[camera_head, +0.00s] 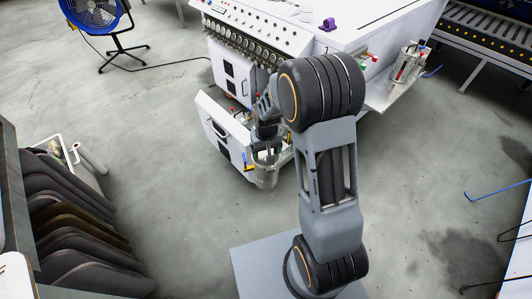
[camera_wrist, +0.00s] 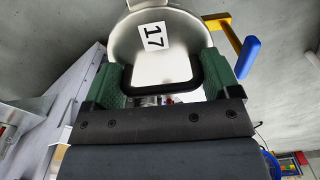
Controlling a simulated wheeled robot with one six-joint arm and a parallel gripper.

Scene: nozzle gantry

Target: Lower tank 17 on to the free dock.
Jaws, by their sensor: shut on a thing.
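Tank 17 (camera_wrist: 128,42) is a round silver vessel with a white "17" label and a black handle. In the wrist view my gripper (camera_wrist: 164,68) is shut on it, with a green finger at each side of the handle. In the head view the tank (camera_head: 265,178) hangs upright below my gripper (camera_head: 266,140), beside the low front corner of the white machine. I cannot tell whether it touches a support. The free dock is not clearly seen; a yellow arm with a blue handle (camera_wrist: 250,57) shows close beside the tank.
The white machine (camera_head: 222,75) carries a row of gauges. Another tank (camera_head: 406,65) stands on its right-hand shelf. An open white panel (camera_head: 217,125) is left of my gripper. Dark curved panels (camera_head: 75,225) stand at left, a blue fan (camera_head: 95,12) behind. Grey floor between is clear.

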